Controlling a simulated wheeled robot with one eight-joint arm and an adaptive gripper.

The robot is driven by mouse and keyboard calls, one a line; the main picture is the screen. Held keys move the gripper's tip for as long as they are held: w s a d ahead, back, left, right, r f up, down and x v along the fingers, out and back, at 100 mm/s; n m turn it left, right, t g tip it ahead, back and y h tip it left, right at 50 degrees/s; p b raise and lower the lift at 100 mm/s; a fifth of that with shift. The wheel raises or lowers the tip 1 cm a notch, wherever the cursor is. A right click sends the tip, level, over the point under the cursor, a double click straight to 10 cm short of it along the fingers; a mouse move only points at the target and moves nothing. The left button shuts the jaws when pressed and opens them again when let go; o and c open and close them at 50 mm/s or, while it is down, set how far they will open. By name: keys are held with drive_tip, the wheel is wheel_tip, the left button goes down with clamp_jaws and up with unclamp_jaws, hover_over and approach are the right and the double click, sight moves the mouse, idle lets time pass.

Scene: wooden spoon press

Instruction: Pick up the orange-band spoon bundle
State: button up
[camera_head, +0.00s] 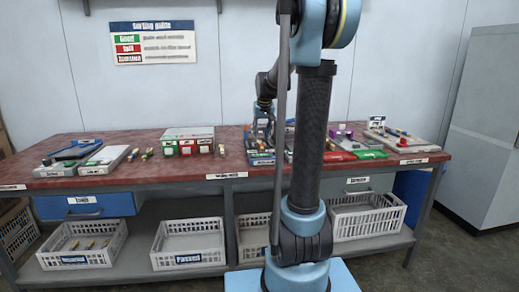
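I cannot make out for certain which item is the orange-band spoon bundle. Small yellowish bundles (147,153) lie on the red-brown tabletop (232,165), left of the middle. A small orange-yellow item (331,146) also shows just right of my arm column. My gripper (262,140) hangs low over the middle of the table, above dark trays with coloured labels (262,158). Its fingers are too small and dark to tell whether they are open or shut, or hold anything. My arm hides part of the table's middle.
A white box with green and red labels (188,135) stands left of the gripper. Grey trays (104,160) sit at the left end, another tray (400,138) at the right. White baskets (188,242) stand on the lower shelf. A sorting guide (153,43) hangs behind.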

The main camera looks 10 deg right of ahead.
sight(261, 145)
drive_tip(key=shift+x, duration=3.8)
drive_tip(key=shift+w+d, duration=0.15)
drive_tip(key=shift+w, duration=0.05)
clamp_jaws()
